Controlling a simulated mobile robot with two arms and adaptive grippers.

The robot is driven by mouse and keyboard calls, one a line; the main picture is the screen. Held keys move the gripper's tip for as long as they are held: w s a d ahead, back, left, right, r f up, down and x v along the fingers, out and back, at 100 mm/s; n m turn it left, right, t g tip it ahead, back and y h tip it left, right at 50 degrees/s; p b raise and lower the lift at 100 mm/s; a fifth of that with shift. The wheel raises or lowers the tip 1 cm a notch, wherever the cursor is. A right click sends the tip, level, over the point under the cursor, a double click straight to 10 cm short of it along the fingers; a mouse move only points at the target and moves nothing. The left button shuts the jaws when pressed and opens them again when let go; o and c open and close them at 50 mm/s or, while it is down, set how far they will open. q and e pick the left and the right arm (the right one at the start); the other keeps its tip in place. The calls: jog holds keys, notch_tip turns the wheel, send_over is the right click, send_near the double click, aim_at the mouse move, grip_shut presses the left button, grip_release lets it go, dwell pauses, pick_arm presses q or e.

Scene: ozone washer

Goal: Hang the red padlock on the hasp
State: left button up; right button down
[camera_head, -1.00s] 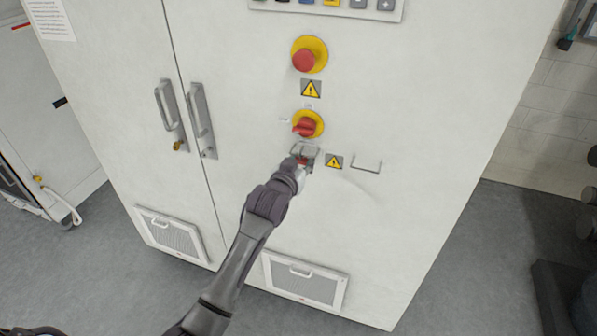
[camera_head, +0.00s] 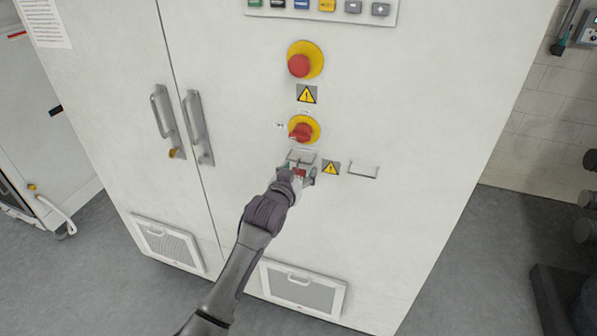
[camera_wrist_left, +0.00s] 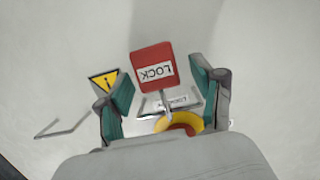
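The red padlock (camera_head: 299,174) is just below the grey hasp (camera_head: 301,157) on the white cabinet front. In the left wrist view the padlock (camera_wrist_left: 152,62) shows its LOCK label upside down, and its shackle meets the hasp (camera_wrist_left: 178,104); it appears to hang there, but the exact contact is hard to see. My left gripper (camera_head: 300,176) is at the padlock. In the wrist view its teal-padded fingers (camera_wrist_left: 162,86) are spread on either side of the padlock, with gaps to both sides. My right gripper is not in view.
A red rotary switch on a yellow disc (camera_head: 302,130) sits just above the hasp. A warning label (camera_head: 330,167) and an empty bracket (camera_head: 363,169) are to the right. A red push button (camera_head: 300,66) is higher up. Door handles (camera_head: 195,128) stick out at left.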

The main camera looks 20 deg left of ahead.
pick_arm(q)
jog(key=v, duration=1.2)
jog(key=s+f+g+b, duration=0.1)
jog(key=s+f+g, duration=0.1)
jog(key=f, duration=1)
jog(key=s+f+g, duration=0.2)
jog(key=f, duration=1.1)
jog(key=s+f+m+g+b, duration=0.1)
jog(key=s+f+g, duration=0.1)
jog(key=s+f, duration=0.45)
jog(key=s+f+g, duration=0.2)
jog(key=s+f, duration=0.1)
jog(key=f, duration=0.7)
jog(key=s+a+f+g, duration=0.1)
jog(key=s+f+g, duration=0.1)
jog(key=s+f, duration=0.5)
jog(key=s+a+f+g+b, duration=0.1)
jog(key=s+f, duration=0.6)
jog(key=s, duration=0.9)
jog(key=s+a+f+m+g+b, duration=0.1)
jog(key=s+f+g, duration=0.2)
jog(key=s+f, duration=0.4)
jog(key=s, duration=0.5)
jog(key=shift+s+g+y, duration=0.3)
jog(key=shift+s, duration=0.05)
jog(key=shift+w, duration=0.1)
